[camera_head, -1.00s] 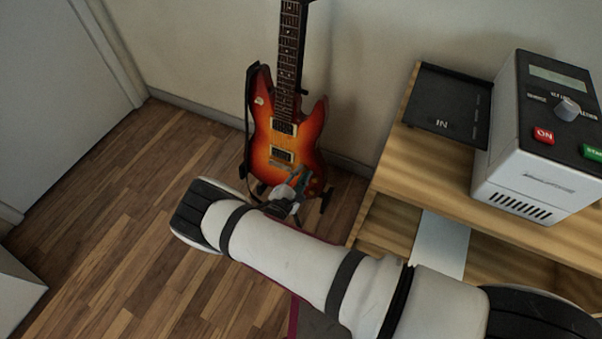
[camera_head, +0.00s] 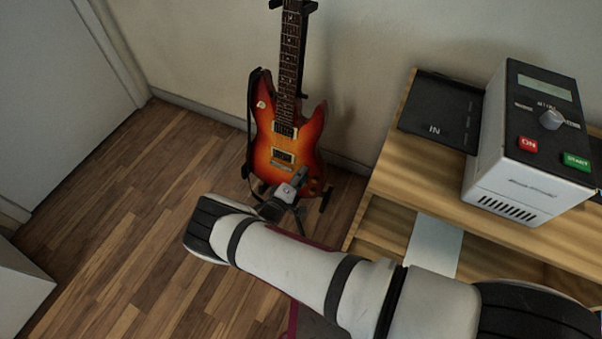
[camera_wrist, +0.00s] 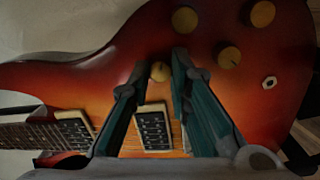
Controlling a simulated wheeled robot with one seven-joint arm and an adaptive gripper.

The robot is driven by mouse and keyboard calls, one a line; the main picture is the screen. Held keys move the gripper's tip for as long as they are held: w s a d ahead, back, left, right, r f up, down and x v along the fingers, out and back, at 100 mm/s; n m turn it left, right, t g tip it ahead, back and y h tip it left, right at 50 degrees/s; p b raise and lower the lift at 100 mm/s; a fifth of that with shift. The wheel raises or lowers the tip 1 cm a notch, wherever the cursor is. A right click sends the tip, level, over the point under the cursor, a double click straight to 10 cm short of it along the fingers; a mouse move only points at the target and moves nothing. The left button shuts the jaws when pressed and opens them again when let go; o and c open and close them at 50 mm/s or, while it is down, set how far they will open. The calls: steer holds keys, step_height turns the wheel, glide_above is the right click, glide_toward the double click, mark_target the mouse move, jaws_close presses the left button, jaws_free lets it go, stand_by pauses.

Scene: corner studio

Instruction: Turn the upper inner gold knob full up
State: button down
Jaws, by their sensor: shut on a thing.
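The sunburst electric guitar (camera_head: 287,140) stands upright on a stand against the wall. In the wrist view its body (camera_wrist: 80,75) fills much of the picture, with the neck to the left. The upper inner gold knob (camera_wrist: 160,71) sits between the fingertips of my gripper (camera_wrist: 158,64), which is shut on it. The other gold knobs are the upper outer (camera_wrist: 185,19), the lower inner (camera_wrist: 229,57) and the lower outer (camera_wrist: 263,14). In the head view my gripper (camera_head: 300,178) is at the guitar's lower body and hides part of it. The knob's turn angle cannot be read.
Pickups (camera_wrist: 153,128) lie just below the held knob in the wrist view. A wooden shelf unit (camera_head: 395,175) with a white control box (camera_head: 520,180) and a black panel (camera_head: 440,110) stands at the right. The wooden floor (camera_head: 110,200) at left is clear.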

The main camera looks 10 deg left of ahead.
steer(key=shift+m+p, duration=1.05)
steer(key=shift+m, duration=1.25)
steer(key=c, duration=1.5)
jaws_free()
steer(key=shift+f, duration=0.1)
steer(key=shift+o, duration=0.2)
steer(key=v, duration=1.2)
steer(key=shift+r, duration=0.2)
